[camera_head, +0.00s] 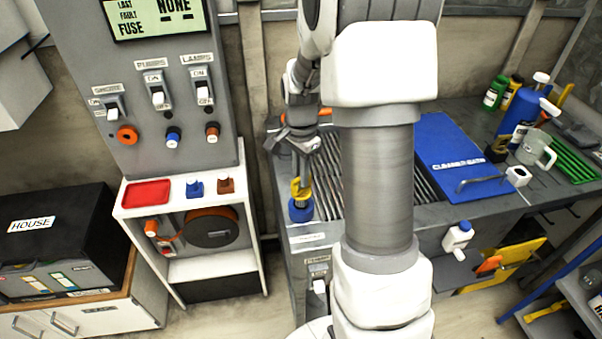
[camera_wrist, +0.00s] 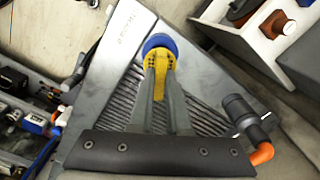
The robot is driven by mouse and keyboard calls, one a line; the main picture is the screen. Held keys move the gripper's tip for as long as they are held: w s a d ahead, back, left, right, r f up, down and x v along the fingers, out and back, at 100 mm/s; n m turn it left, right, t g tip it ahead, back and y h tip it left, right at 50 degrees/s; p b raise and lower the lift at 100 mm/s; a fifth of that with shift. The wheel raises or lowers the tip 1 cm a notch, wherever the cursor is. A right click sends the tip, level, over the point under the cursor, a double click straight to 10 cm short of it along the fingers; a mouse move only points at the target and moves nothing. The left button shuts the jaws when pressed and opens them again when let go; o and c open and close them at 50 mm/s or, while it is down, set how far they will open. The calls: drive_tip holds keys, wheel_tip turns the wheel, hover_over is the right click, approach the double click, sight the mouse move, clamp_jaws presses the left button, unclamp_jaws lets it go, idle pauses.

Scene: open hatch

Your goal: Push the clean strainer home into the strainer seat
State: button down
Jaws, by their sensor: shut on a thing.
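My gripper (camera_head: 301,180) is shut on the yellow handle of a round blue piece (camera_head: 301,211). The wrist view shows both fingers closed on the yellow part (camera_wrist: 160,72), with the blue round end (camera_wrist: 158,42) beyond the fingertips. I cannot tell for certain that this piece is the strainer. It is over the front left part of the grey counter, left of the slatted grate; whether it touches the counter is unclear. No strainer seat can be made out with certainty. A dark round part with an orange rim (camera_head: 211,228) sits inside the white cabinet.
The white cabinet (camera_head: 122,208) carries a red tray (camera_head: 147,192) and small blue and brown pieces. The grey switch panel (camera_head: 150,90) rises behind it. A slatted grate (camera_head: 330,172) and blue bath lid (camera_head: 455,155) lie on the counter. Bottles and a jug (camera_head: 535,148) crowd its right end.

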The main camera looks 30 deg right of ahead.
drive_tip(key=shift+f+b, duration=1.45)
drive_tip(key=shift+f, duration=0.65)
drive_tip(key=c, duration=0.8)
unclamp_jaws()
drive_tip(key=shift+r, duration=0.1)
wheel_tip(320, 180, up, 17)
drive_tip(key=p, duration=0.1)
drive_tip(key=shift+r, duration=0.15)
